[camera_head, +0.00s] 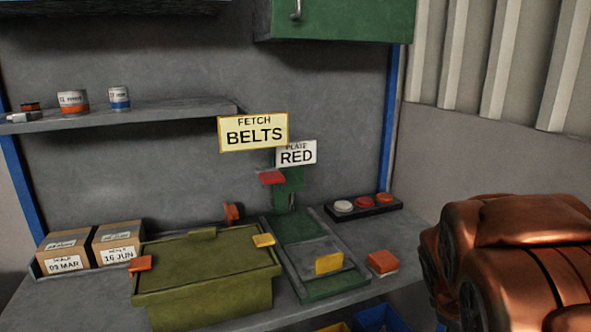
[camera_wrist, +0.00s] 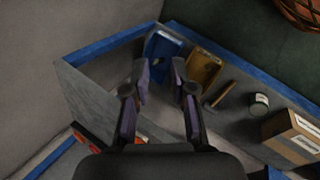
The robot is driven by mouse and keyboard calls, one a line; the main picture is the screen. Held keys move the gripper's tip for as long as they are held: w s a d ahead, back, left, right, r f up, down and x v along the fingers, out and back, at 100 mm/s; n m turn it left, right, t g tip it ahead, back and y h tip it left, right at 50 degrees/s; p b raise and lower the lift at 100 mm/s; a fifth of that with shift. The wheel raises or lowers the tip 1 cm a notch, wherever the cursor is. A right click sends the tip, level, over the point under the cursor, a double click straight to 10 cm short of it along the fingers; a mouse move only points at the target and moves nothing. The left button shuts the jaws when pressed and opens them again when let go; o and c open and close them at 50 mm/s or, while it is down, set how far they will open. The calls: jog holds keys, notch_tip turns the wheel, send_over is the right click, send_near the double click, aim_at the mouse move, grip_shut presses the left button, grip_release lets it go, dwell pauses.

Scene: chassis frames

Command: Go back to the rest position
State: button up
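My gripper (camera_wrist: 160,78) shows in the wrist view with its two dark fingers apart and nothing between them. Beyond the fingertips lie a blue bin (camera_wrist: 165,46) and a yellow bin (camera_wrist: 203,68), lower down and apart from the fingers. In the head view only my copper-coloured arm links show at the right edge. The gripper itself is outside that view.
The workbench holds an olive lidded crate (camera_head: 205,292), a green press-like stand (camera_head: 335,287), two cartons (camera_head: 65,252) and a button strip (camera_head: 362,208). A shelf (camera_head: 160,112) and green cabinet (camera_head: 340,20) are above.

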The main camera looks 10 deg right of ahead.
jog(key=s+a+r+m+g+y+p, duration=0.2)
jog(key=s+a+r+m+p, duration=0.1)
jog(key=s+a, duration=0.7)
jog(key=s+a+r+m+g+y+p, duration=0.2)
jog(key=s+a+r+m+y+p, duration=0.1)
jog(key=s+a, duration=0.7)
notch_tip(320, 180, up, 3)
jog(key=shift+s+a+f+m+p, duration=0.15)
jog(key=shift+a+m+p, duration=0.25)
jog(key=shift+a+p, duration=0.35)
jog(key=shift+d, duration=0.1)
